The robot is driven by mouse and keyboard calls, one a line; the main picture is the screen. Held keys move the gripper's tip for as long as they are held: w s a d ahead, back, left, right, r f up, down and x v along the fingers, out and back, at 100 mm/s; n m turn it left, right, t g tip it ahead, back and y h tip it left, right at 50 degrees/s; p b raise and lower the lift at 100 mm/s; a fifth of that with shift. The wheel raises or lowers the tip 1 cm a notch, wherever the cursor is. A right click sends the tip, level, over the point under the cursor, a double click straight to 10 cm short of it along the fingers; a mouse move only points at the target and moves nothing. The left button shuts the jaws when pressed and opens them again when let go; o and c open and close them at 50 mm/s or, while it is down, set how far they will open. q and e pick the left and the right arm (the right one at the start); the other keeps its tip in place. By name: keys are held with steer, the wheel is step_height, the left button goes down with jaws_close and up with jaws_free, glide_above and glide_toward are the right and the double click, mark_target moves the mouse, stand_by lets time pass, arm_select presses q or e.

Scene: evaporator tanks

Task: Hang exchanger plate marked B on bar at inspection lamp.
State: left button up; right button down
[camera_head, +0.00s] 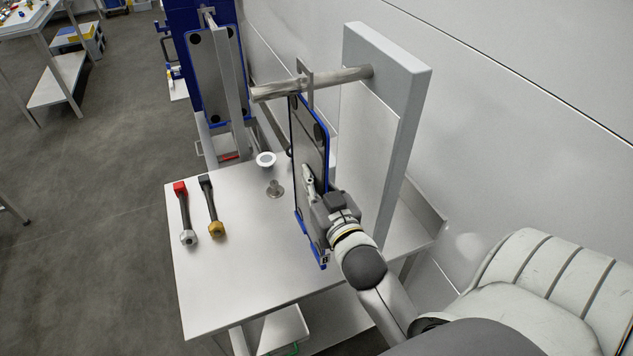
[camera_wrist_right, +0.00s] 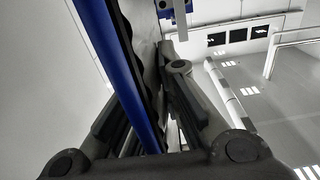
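A grey exchanger plate (camera_head: 312,147) with a blue edge hangs upright above the table's right part. The bar juts left from a grey upright frame with a pale panel (camera_head: 366,130), perhaps the inspection lamp. My right gripper (camera_head: 311,186) is shut on the plate's near edge. The right wrist view shows the plate's blue edge (camera_wrist_right: 122,72) between the fingers (camera_wrist_right: 165,115). My left gripper is out of view.
On the white table (camera_head: 240,285) lie a red-ended tool (camera_head: 184,212) and a dark tool with a brass end (camera_head: 212,208). A small white round piece (camera_head: 265,159) and a metal peg (camera_head: 275,188) stand nearby. Another plate (camera_head: 213,75) hangs at a blue rack behind. A ribbed pale object (camera_head: 545,290) is at right.

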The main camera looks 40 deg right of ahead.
steer(key=shift+w+d+f+b, duration=0.2)
steer(key=shift+w+f+b, duration=0.2)
steer(key=shift+w+f, duration=0.4)
steer(key=shift+w, duration=0.1)
steer(key=c, duration=1.6)
jaws_free()
steer(key=shift+o, duration=0.2)
steer(key=shift+f, duration=0.1)
steer(key=v, duration=1.2)
